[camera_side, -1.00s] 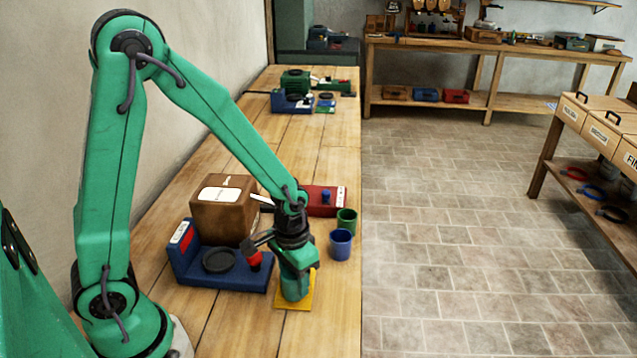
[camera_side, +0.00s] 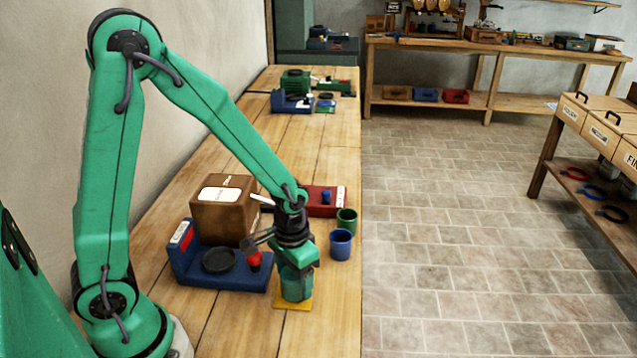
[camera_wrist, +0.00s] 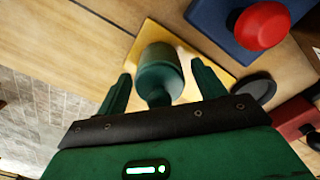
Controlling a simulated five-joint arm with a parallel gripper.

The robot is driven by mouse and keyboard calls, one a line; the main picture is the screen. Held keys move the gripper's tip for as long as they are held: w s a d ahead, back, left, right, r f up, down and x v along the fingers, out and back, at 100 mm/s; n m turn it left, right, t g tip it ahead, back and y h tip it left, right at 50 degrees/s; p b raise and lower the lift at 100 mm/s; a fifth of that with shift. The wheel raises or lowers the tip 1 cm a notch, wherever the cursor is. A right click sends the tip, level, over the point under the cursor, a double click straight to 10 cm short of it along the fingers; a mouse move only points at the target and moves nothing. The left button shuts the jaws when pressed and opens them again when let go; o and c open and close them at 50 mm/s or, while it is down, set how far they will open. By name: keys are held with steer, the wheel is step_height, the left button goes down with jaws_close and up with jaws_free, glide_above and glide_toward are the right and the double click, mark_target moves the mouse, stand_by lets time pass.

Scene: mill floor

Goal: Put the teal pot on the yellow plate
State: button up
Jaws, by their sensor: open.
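The teal pot (camera_wrist: 160,72) stands on the yellow plate (camera_wrist: 196,58) in the wrist view, between the two fingers of my gripper (camera_wrist: 160,90). The fingers are apart, with a gap on each side of the pot. In the side view the yellow plate (camera_side: 293,304) lies flat on the bench near its right edge. The pot (camera_side: 296,287) shows there just above the plate, below my gripper (camera_side: 297,272), which partly hides it. My gripper is open around the pot.
A blue base (camera_side: 220,268) with a black disc and red knob (camera_side: 254,260) stands close left of the plate. Behind are a brown box (camera_side: 223,210), a red unit (camera_side: 322,202), a blue cup (camera_side: 341,244) and a green cup (camera_side: 347,221). The bench front is clear.

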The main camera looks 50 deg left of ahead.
step_height(320, 180, up, 12)
steer(key=shift+f, duration=0.1)
stand_by(0.5)
stand_by(0.5)
steer(key=shift+s+a+r, duration=0.1)
steer(key=shift+s+r, duration=0.1)
steer(key=shift+r, duration=0.15)
steer(key=s+a+r+t, duration=0.3)
steer(key=s+r+t, duration=0.2)
steer(key=s+r, duration=0.3)
steer(key=shift+s+r+t, duration=0.3)
steer(key=shift+s+r, duration=0.05)
steer(key=shift+r, duration=0.3)
